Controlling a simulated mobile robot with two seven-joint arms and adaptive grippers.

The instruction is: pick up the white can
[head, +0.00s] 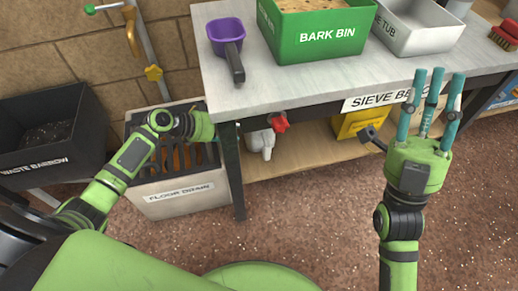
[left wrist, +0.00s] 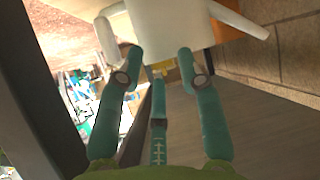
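The white can (head: 261,142) stands under the bench, partly hidden by the bench top in the head view. In the left wrist view the white can (left wrist: 170,25) fills the top middle, with a thin arm-like part on each side. My left gripper (head: 203,127) reaches in beside the bench leg; its fingers are hidden in the head view. In the left wrist view its teal fingers (left wrist: 159,65) are spread apart, with the tips close to the can's lower edge; I cannot tell whether they touch. My right gripper (head: 437,77) points upward, open and empty, in front of the bench.
The bench leg (head: 231,172) stands between my left gripper and the can in the head view. The floor drain box (head: 176,201) lies below my left forearm. A red part (head: 280,122) hangs near the can. A purple scoop (head: 227,38) and green bark bin (head: 318,38) are on top.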

